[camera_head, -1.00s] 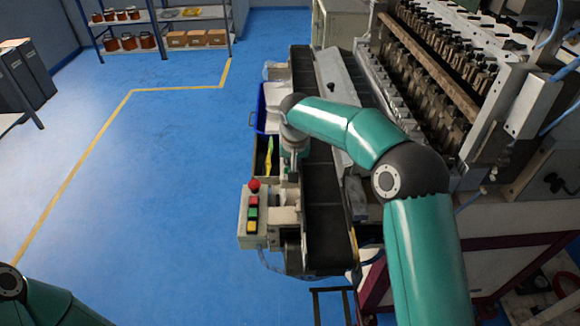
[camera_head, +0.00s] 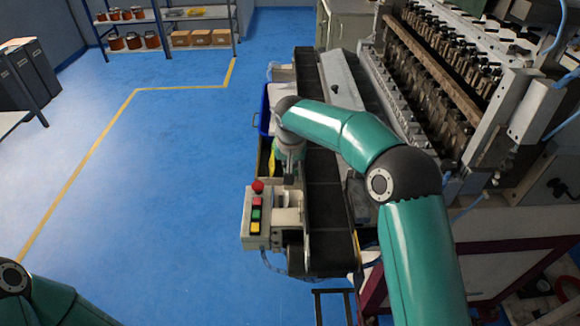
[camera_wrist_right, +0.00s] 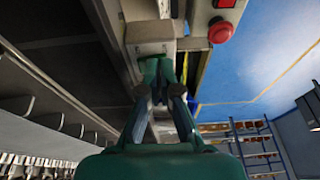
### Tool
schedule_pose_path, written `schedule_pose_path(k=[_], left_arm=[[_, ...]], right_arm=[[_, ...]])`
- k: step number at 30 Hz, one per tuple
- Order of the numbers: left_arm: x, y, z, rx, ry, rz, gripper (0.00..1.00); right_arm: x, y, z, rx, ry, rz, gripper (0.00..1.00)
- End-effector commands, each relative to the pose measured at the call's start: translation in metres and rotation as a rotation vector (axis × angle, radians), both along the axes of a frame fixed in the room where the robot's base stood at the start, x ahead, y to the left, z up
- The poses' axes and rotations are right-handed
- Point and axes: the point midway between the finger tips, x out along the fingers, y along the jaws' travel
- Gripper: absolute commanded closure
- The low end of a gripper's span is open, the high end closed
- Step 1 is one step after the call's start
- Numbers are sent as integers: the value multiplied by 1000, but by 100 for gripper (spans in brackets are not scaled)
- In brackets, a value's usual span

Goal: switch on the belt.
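The belt (camera_head: 325,215) is a dark conveyor running along the machine. A pale control box (camera_head: 247,237) at its near left end carries a red mushroom knob (camera_head: 258,186) and red, green (camera_head: 256,215) and yellow buttons in a column. In the right wrist view the red knob (camera_wrist_right: 221,32) and the box's edge (camera_wrist_right: 205,12) show at the top; the green button is out of frame. My right gripper (camera_wrist_right: 159,68) has its fingertips together with nothing seen between them, apart from the buttons. In the head view it points down just beyond the box. My left gripper is out of view.
A blue bin (camera_head: 265,122) and a yellow item (camera_head: 272,164) sit beside the belt, beyond the box. The coil winder (camera_head: 440,90) stands to the right. Blue floor left of the box is clear. Shelves (camera_head: 180,16) stand far back.

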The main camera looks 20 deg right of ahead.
Motion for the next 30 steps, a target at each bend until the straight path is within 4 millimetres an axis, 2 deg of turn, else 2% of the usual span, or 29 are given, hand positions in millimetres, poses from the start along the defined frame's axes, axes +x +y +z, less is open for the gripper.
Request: schedule_pose_path(k=[5,8,10,12,21,25,30], left_arm=[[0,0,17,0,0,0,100],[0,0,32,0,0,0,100],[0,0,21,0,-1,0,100],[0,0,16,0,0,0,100],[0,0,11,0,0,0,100],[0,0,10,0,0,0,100],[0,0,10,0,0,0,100]], right_arm=[[0,-1,23,0,0,-2,100],[-1,-2,44,0,-2,-4,100],[-4,-3,51,-1,-6,-4,100],[-9,-3,66,0,-8,-4,100],[-26,-5,120,0,-5,-5,100],[-30,-6,131,-1,-4,-7,100],[-32,-8,135,-1,-3,-10,100]])
